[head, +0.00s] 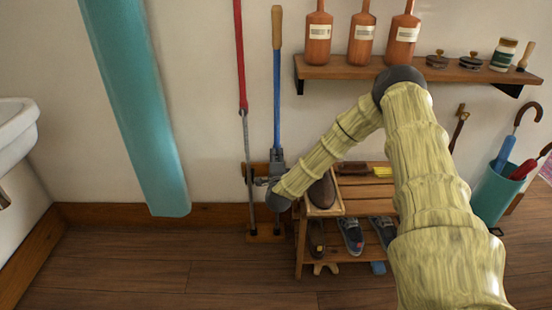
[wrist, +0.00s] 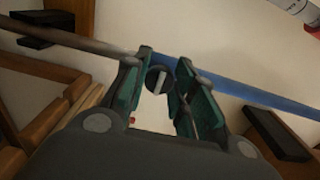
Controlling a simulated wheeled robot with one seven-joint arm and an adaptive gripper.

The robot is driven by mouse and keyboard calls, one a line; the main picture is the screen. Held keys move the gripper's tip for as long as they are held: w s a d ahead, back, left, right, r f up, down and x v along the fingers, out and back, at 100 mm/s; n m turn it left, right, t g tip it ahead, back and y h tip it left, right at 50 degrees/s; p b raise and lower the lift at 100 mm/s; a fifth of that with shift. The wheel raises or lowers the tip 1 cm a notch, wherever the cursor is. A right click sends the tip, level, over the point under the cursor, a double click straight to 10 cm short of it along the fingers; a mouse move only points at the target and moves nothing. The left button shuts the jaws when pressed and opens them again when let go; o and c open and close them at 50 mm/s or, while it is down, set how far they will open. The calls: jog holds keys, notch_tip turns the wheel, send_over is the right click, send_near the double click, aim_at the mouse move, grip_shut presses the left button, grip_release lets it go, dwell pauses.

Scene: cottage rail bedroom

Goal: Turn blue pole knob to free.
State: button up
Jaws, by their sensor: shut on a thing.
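The blue pole (head: 277,90) stands upright against the wall with a wooden handle on top and a grey fitting low down. In the wrist view the blue pole (wrist: 250,93) runs off to the right. Its dark round knob (wrist: 159,80), with a paler raised bar across it, sits between my green fingers. My gripper (head: 263,181) is at the grey fitting in the head view, where the knob is too small to make out. In the wrist view my gripper (wrist: 164,66) is shut on the knob. I cannot read any mark for the knob's setting.
A red pole (head: 240,60) stands close to the left. A wooden shoe rack (head: 368,206) with shoes is just right of my gripper. A wall shelf (head: 345,72) holds bottles above. A teal post (head: 137,105) hangs at left; the floor in front is clear.

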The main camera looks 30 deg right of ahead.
jog(key=o, duration=1)
jog(key=shift+s+a, duration=0.1)
jog(key=v, duration=1.1)
jog(key=shift+s, duration=0.35)
